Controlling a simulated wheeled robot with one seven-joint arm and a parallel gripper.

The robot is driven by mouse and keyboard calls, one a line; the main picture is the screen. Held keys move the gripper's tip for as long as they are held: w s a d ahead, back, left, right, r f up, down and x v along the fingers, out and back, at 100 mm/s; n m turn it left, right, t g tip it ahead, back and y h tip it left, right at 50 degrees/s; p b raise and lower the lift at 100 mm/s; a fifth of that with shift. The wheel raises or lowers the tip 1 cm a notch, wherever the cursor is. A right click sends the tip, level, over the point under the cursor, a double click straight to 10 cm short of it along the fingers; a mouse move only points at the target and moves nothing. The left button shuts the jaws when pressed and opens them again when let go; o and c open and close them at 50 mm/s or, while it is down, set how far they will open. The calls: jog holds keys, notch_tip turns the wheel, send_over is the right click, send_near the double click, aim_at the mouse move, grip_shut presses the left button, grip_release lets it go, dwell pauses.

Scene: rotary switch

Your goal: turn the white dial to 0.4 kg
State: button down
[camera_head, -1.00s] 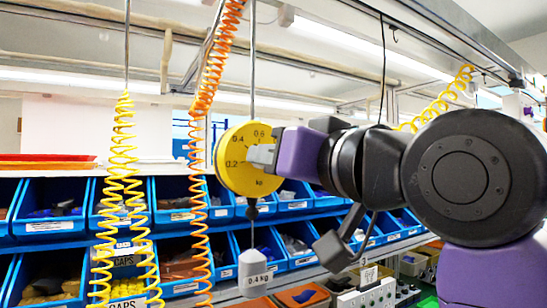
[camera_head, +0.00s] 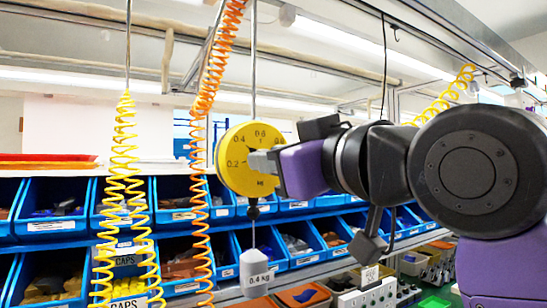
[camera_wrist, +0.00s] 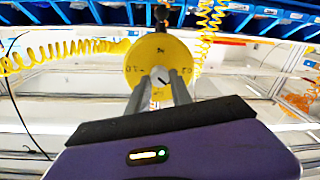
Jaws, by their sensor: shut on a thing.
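A round yellow scale (camera_head: 236,177) hangs on a thin rod left of my arm. Its face shows black marks, with 0.2 and 0.4 on the left side and kg below. The white dial (camera_wrist: 161,77) sits at the centre of the face in the wrist view, with a dark line on it. My gripper (camera_wrist: 161,80) has a grey finger on each side of the dial and is shut on it. In the head view my gripper (camera_head: 264,161) covers the dial, so its pointing direction is hard to read.
Orange (camera_head: 203,100) and yellow (camera_head: 124,180) coiled hoses hang left of the scale. Rows of blue bins (camera_head: 48,225) stand behind it. Overhead rails run above my arm. The air just around the scale is mostly free.

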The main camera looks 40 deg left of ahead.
jog(key=shift+f, duration=0.2)
jog(key=c, duration=1.1)
grip_release()
jog(key=shift+c, duration=0.2)
jog(key=shift+r, duration=0.15)
jog(key=b+v, duration=0.2)
jog(key=v, duration=0.5)
jog(key=shift+s+d, duration=0.2)
jog(key=shift+d, duration=0.15)
